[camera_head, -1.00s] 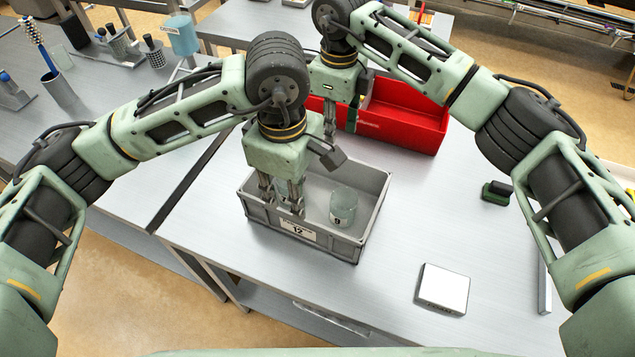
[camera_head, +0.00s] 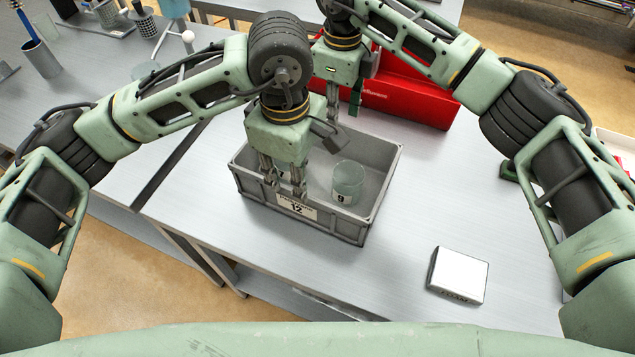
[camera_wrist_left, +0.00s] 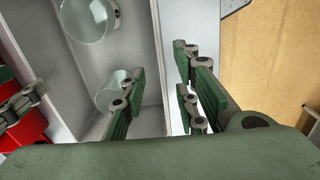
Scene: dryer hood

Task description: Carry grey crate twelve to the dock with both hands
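The grey crate (camera_head: 338,226), labelled 12, stands on the metal table. It holds a glass jar marked 9 (camera_head: 347,182) and a second jar, mostly hidden behind my left gripper in the head view. Both jars show in the left wrist view, one nearer (camera_wrist_left: 118,88) and one at the top (camera_wrist_left: 90,20). My left gripper (camera_head: 287,190) points down at the crate's near, labelled wall. In the left wrist view its fingers (camera_wrist_left: 160,95) are apart, one on each side of the crate's rim. My right gripper (camera_head: 343,105) hangs by the far wall, fingers seemingly apart; its tips are partly hidden.
A red bin (camera_head: 410,100) stands just behind the crate. A white box (camera_head: 458,275) lies at the front right. A pen cup (camera_head: 40,58) and other holders stand on the left table. The table right of the crate is mostly clear.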

